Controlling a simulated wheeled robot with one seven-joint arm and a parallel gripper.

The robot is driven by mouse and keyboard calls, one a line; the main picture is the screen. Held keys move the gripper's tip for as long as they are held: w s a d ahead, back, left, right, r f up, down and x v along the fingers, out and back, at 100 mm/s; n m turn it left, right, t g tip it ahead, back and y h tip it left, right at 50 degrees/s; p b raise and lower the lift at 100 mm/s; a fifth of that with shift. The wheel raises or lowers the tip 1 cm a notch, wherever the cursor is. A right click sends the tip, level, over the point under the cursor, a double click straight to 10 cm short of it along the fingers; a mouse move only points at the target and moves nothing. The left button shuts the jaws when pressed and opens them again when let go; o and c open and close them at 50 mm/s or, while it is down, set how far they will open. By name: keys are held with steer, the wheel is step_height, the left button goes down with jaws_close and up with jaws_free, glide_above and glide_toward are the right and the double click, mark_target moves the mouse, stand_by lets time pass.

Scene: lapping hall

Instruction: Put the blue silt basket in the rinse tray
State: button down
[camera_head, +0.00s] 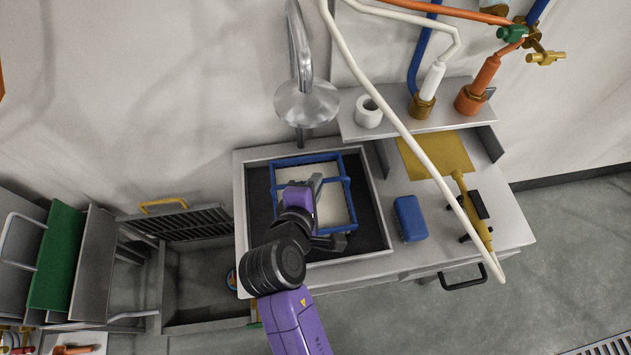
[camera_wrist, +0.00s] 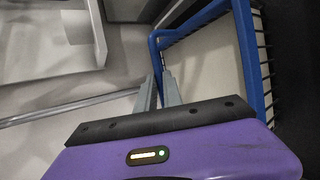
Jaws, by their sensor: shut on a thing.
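The blue silt basket (camera_head: 349,206) has a blue frame and a pale bottom. In the head view it is within the outline of a dark-bottomed square basin (camera_head: 374,235) with a pale metal rim. I cannot tell whether it rests on the basin floor or hangs above it. My gripper (camera_head: 318,184) is shut on a blue bar of the basket. In the wrist view the basket's blue rim (camera_wrist: 196,24) and slatted side show beyond my gripper (camera_wrist: 160,92). My arm hides part of the basket's near side. Which container is the rinse tray is not clear.
A faucet (camera_head: 307,100) hangs over the basin's back edge. A blue block (camera_head: 410,218) and a yellow tool (camera_head: 474,215) lie on the counter at right, with a white hose (camera_head: 415,143) crossing above. An open grey bin (camera_head: 205,321) and a raised grate (camera_head: 190,226) are at left.

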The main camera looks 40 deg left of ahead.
steer(key=shift+f, duration=0.1)
steer(key=c, duration=1.5)
jaws_free()
steer(key=b+v, duration=0.1)
steer(key=v, duration=1.1)
